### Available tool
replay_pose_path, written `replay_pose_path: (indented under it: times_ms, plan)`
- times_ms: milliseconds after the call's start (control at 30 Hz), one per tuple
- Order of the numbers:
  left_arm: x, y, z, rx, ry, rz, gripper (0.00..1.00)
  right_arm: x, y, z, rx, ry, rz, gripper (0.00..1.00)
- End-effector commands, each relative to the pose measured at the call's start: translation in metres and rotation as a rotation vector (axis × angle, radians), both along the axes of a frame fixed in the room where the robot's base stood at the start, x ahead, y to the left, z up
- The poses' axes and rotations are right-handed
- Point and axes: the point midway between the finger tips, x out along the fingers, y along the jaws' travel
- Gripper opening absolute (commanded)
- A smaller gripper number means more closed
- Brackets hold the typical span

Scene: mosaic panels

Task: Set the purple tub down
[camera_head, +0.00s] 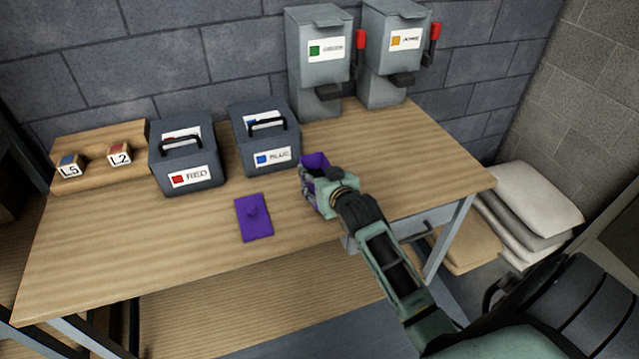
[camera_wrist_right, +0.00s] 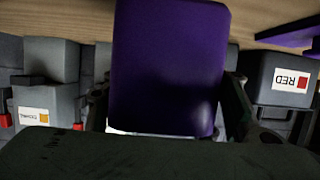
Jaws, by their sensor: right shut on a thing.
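The purple tub (camera_head: 314,161) is in my right gripper (camera_head: 312,187), over the table's right half, beside the BLUE box. My gripper hides much of it. In the right wrist view the tub (camera_wrist_right: 168,65) fills the middle, with a finger on each side. I cannot tell whether its bottom touches the table. My left gripper is in neither view.
A flat purple piece (camera_head: 254,217) lies on the wooden table (camera_head: 200,243), left of my gripper. The RED box (camera_head: 187,158) and BLUE box (camera_head: 266,140) stand behind, near two grey dispensers (camera_head: 318,75) (camera_head: 392,70). Lettered blocks (camera_head: 120,154) sit on a wooden rack (camera_head: 95,143). The front is clear.

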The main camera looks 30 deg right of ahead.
Motion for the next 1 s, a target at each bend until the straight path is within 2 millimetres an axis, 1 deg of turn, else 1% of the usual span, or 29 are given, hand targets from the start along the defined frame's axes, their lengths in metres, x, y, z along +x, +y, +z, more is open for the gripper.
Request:
replay_pose_path:
  times_ms: [33,100,200,567,600,800,1000]
  plan:
    - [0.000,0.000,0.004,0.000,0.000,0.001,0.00,-0.001,0.000,-0.009,0.001,0.005,0.000,0.11]
    - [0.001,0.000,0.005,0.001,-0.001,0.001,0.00,-0.001,0.000,-0.018,0.001,0.004,0.000,0.11]
    - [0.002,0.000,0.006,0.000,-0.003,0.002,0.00,-0.001,0.000,-0.027,0.001,0.000,0.001,0.11]
    - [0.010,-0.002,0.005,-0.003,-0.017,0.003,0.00,-0.001,0.000,-0.031,0.001,-0.001,0.001,0.11]
    - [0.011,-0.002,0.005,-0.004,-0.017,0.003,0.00,-0.001,0.000,-0.033,0.002,0.003,0.000,0.56]
    - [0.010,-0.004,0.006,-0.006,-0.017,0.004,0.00,-0.002,0.000,-0.032,0.002,0.003,0.000,0.73]
    - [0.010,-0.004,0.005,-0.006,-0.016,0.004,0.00,-0.001,0.000,-0.032,0.002,0.003,0.000,0.73]
